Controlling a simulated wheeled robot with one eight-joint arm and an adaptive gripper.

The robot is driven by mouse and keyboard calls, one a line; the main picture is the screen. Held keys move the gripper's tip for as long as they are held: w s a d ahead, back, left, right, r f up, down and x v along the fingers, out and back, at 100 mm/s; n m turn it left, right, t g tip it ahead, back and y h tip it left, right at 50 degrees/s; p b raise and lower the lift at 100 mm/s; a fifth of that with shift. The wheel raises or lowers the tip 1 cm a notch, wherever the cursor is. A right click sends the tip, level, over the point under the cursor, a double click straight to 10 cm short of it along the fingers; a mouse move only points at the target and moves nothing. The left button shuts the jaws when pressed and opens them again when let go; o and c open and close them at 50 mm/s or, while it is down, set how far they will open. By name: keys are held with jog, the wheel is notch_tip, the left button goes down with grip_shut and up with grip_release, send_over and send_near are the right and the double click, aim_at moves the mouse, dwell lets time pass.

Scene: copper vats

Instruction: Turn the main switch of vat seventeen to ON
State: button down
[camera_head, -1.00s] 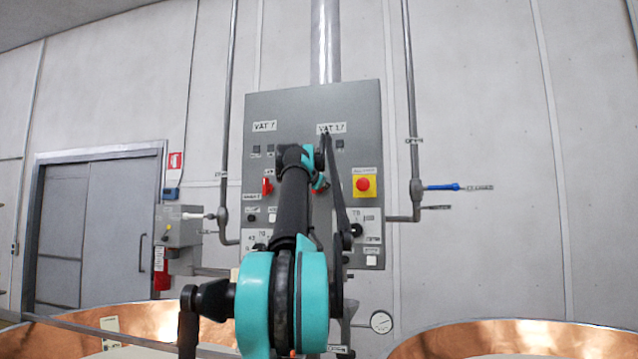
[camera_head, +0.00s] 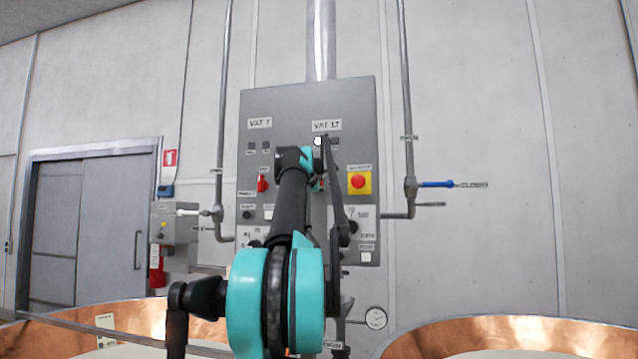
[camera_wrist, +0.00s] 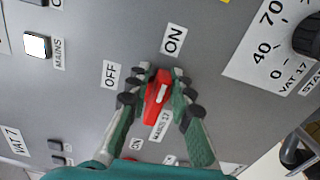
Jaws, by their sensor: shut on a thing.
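The red main switch (camera_wrist: 157,92) of vat seventeen shows in the wrist view, above the label MAINS 17 (camera_wrist: 160,126). Its handle lies lengthwise towards the ON label (camera_wrist: 173,40), with the OFF label (camera_wrist: 111,74) up to its left. My gripper (camera_wrist: 160,90) is shut on the switch, one dark-padded finger on each side. The MAINS lamp (camera_wrist: 36,45) glows white. It also shows lit in the head view (camera_head: 318,141), under the VAT 17 label (camera_head: 327,126). There my arm mostly hides the switch.
A black dial (camera_wrist: 308,38) is at the right in the wrist view. Copper vats (camera_head: 510,336) stand in front.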

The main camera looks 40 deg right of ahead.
jog(key=shift+w+a+f+m, duration=0.1)
jog(key=shift+w+a+m, duration=0.1)
jog(key=shift+m, duration=0.3)
jog(key=shift+w, duration=0.1)
jog(key=c, duration=1.7)
grip_release()
jog(key=shift+o, duration=0.8)
jog(key=shift+w+a, duration=0.2)
jog(key=shift+s+d, duration=0.15)
jog(key=shift+s, duration=0.05)
jog(key=shift+s, duration=0.1)
jog(key=v, duration=1.2)
